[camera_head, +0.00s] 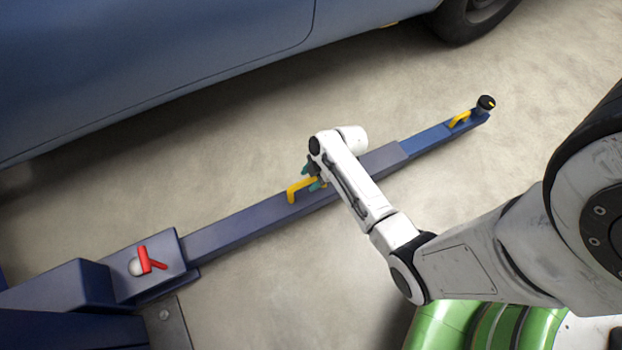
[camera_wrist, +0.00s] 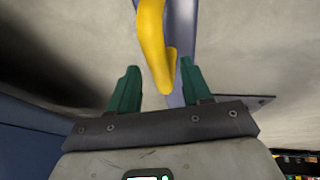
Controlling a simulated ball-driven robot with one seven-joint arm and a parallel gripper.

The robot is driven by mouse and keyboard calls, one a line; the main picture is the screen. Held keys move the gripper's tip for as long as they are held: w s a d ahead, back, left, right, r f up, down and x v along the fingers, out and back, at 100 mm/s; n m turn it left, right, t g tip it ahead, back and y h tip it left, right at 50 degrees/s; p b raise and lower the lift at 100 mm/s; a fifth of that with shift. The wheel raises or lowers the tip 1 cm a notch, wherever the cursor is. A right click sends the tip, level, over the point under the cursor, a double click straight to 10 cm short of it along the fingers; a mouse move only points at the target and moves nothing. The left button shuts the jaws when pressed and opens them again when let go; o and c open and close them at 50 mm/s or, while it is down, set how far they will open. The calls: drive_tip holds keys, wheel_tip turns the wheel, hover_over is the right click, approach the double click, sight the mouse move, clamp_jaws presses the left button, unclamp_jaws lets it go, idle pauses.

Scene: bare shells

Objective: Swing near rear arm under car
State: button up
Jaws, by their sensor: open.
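The blue lift arm (camera_head: 240,228) lies low over the floor, running from its pivot at lower left to a black pad (camera_head: 486,102) at upper right. A yellow handle (camera_head: 299,188) stands on its middle; it also shows in the wrist view (camera_wrist: 152,45). My gripper (camera_head: 313,177) is at this handle, partly hidden by my wrist in the head view. In the wrist view my gripper's green fingers (camera_wrist: 156,84) are apart, with the handle's end between or just beyond them. I cannot tell whether they touch it. The blue car (camera_head: 150,60) is above and beyond the arm.
A red lever (camera_head: 151,260) sits on the arm's pivot block. A second yellow handle (camera_head: 460,119) is near the pad. A car tyre (camera_head: 470,18) is at the top right. Bare concrete floor (camera_head: 390,85) lies between the arm and the car.

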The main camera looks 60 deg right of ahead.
drive_tip(key=shift+w+f, duration=0.1)
drive_tip(key=shift+f, duration=0.1)
clamp_jaws()
idle(0.4)
